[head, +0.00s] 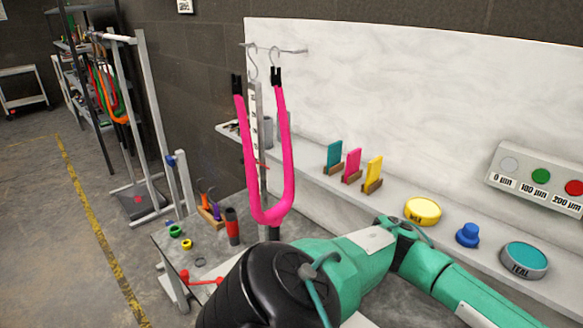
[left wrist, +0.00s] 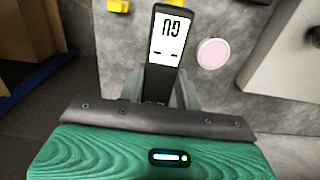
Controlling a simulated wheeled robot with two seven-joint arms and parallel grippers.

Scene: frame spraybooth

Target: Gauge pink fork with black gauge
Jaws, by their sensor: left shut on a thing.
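The pink fork (head: 270,215) is U-shaped with black ends and hangs upright from two hooks on a rail in the head view. A scaled upright post shows behind it. The black gauge (left wrist: 158,88) has a lit white display; its digits look upside down and are hard to read. My left gripper (left wrist: 162,92) is shut on the gauge in the left wrist view, with grey fingers on either side. The gripper and gauge are not visible in the head view, where a green and black arm of mine crosses the bottom. My right gripper is not in view.
Teal (head: 333,155), magenta (head: 352,165) and yellow (head: 373,173) cards stand on the shelf, near a yellow tin (head: 422,211), a blue knob (head: 467,235) and a teal tin (head: 524,260). A button panel (head: 540,178) is at right.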

